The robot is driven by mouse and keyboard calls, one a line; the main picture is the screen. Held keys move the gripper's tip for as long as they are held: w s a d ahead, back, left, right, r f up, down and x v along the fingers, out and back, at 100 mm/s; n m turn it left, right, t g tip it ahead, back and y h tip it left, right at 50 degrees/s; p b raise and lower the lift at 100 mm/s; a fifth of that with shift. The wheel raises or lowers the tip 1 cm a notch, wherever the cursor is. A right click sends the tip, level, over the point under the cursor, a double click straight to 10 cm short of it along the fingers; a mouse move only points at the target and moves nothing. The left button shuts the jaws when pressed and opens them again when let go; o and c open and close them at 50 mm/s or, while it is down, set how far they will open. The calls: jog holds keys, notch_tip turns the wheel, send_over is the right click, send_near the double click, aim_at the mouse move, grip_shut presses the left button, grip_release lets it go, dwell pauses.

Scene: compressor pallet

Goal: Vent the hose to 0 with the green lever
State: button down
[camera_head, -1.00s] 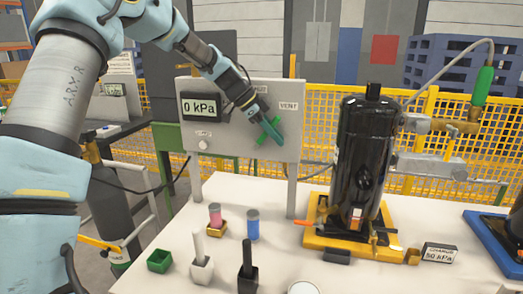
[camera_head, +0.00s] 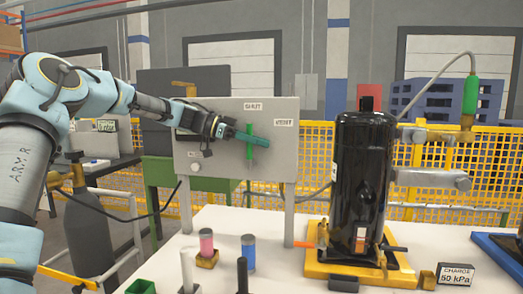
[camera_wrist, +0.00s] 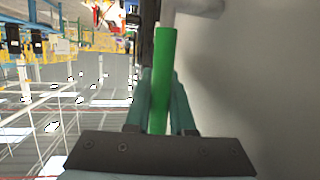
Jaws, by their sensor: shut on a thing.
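The green lever (camera_head: 249,157) is on the front of the grey panel (camera_head: 230,182) and stands upright, in line with the SHUT label (camera_head: 252,106). The VENT label (camera_head: 284,122) is at the panel's upper right. My gripper (camera_head: 260,138) reaches across the panel from the left, its teal fingers over the lever. In the wrist view the green lever (camera_wrist: 163,75) sits between both fingers, which are closed on it. The pressure display at the panel's upper left is hidden behind my arm, so its reading cannot be seen.
A black compressor (camera_head: 362,185) stands on a yellow base, with a hose and green fitting (camera_head: 471,95) at its upper right. A sign (camera_head: 455,276) reads CHARGE 50 kPa. Pink (camera_head: 206,242) and blue (camera_head: 248,250) cylinders stand on the white table before the panel.

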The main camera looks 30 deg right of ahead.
dwell(0.4)
jog(key=c, duration=1)
grip_release()
jog(key=shift+c, duration=0.2)
jog(key=shift+w+a, duration=0.1)
jog(key=b+v, duration=0.1)
jog(key=v, duration=0.9)
jog(key=shift+a+b, duration=0.25)
jog(key=shift+b, duration=0.05)
jog(key=shift+w, duration=0.1)
